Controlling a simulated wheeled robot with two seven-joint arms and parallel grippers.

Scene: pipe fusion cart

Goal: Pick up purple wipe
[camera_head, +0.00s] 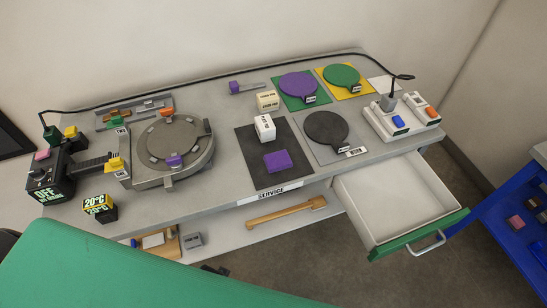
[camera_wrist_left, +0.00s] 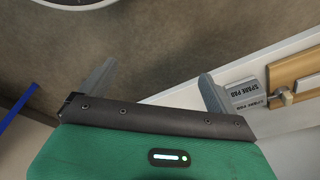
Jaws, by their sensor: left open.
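The purple wipe (camera_head: 277,160) looks like a small flat purple block. It lies on the dark mat (camera_head: 262,178) labelled SERVICE, near the front edge of the bench. A white block stands just behind it. My left gripper (camera_wrist_left: 158,88) shows in the left wrist view, with its two fingers wide apart and nothing between them. It is near the lower shelf, away from the wipe, which is not in that view. My right gripper is in neither view.
An open drawer (camera_head: 399,199) juts out at the right front of the bench. A round grey fixture (camera_head: 168,147) stands at the left. The lower shelf holds a wooden-handled tool (camera_head: 286,212) and a grey SPARE PAD box (camera_wrist_left: 244,98). A blue table (camera_head: 520,222) is at far right.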

